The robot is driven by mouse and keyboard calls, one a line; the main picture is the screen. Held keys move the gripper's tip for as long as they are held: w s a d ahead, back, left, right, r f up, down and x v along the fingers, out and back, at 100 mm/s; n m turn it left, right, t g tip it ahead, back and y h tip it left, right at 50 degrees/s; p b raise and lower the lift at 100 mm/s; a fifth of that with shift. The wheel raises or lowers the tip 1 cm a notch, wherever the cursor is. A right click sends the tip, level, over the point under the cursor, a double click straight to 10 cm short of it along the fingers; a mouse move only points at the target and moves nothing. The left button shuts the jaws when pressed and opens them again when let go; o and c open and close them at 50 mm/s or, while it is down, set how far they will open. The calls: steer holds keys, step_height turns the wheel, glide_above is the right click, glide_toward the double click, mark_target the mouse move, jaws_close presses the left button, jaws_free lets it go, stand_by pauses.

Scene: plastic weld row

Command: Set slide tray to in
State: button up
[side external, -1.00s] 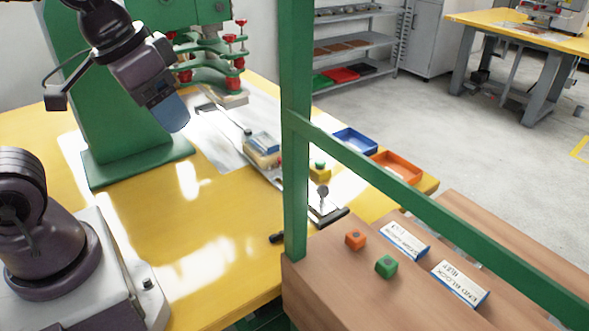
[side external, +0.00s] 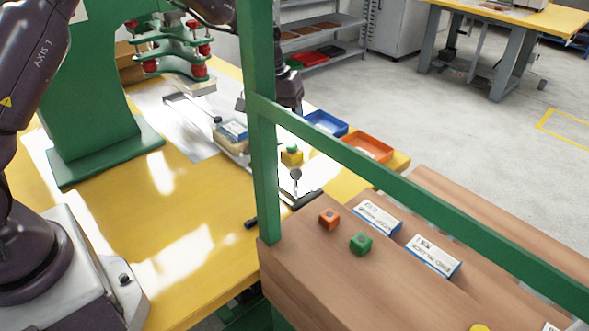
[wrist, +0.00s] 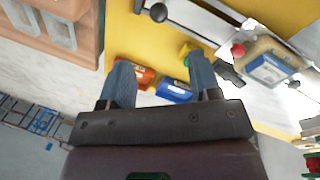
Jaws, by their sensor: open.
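The slide tray (side external: 237,148) shows as a pale beige block with a blue-edged, labelled top, on a metal rail in front of the press. It also shows at the upper right of the wrist view (wrist: 259,48). A round dark knob (side external: 295,174) stands by the rail's near end; a dark knob (wrist: 158,12) shows at the top of the wrist view. My gripper (wrist: 158,65) is open, with two blue-grey fingers and nothing between them. It is apart from the tray. In the side view the green post and bar hide its fingers.
The green press (side external: 95,95) stands behind the tray. A green post (side external: 262,150) and slanting bar cross the near side. A yellow button box (side external: 291,156), blue bin (side external: 327,122) and orange bin (side external: 369,146) lie beside the rail. The yellow front table is clear.

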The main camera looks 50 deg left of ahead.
mark_target(294, 169)
steer(key=f, duration=0.4)
steer(key=w+d+f, duration=0.1)
steer(key=f, duration=0.3)
steer(key=d+f, duration=0.1)
steer(key=f, duration=0.3)
steer(key=shift+w+d+f, duration=0.1)
steer(key=shift+w+f, duration=0.1)
steer(key=shift+f, duration=0.1)
jaws_close()
steer(key=a, duration=1.3)
steer(key=shift+a, duration=0.1)
jaws_free()
